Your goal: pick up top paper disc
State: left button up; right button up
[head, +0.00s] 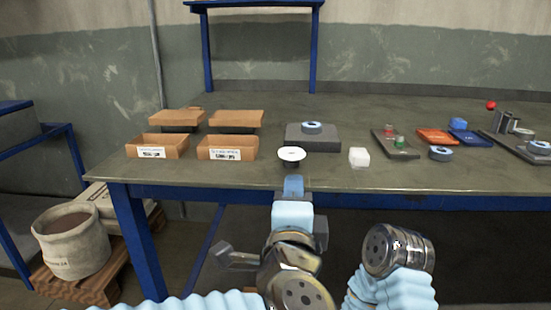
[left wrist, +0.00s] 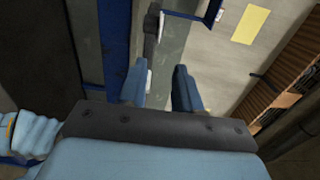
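I cannot tell whether several discs are stacked there. My left gripper (head: 293,187) is just in front of the disc, at the table's front edge, apart from it as far as the head view shows. In the left wrist view my left gripper (left wrist: 159,88) has its two blue fingers apart. A small pale patch shows by the left finger; I cannot tell what it is. My right gripper is out of view.
Two labelled cardboard boxes (head: 164,146) (head: 226,147) stand to the left. A grey block (head: 312,137) bears a blue-grey disc behind the white disc.

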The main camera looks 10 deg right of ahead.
pick_arm(q)
jog(key=p, duration=0.1)
send_near(292, 154)
jog(key=x, duration=0.1)
jog(key=p+x, duration=0.1)
jog(key=x, duration=0.1)
jog(key=p+x, duration=0.1)
jog(key=x, duration=0.1)
jog(key=shift+w+d+f, duration=0.1)
jog(key=shift+d, duration=0.25)
grip_shut()
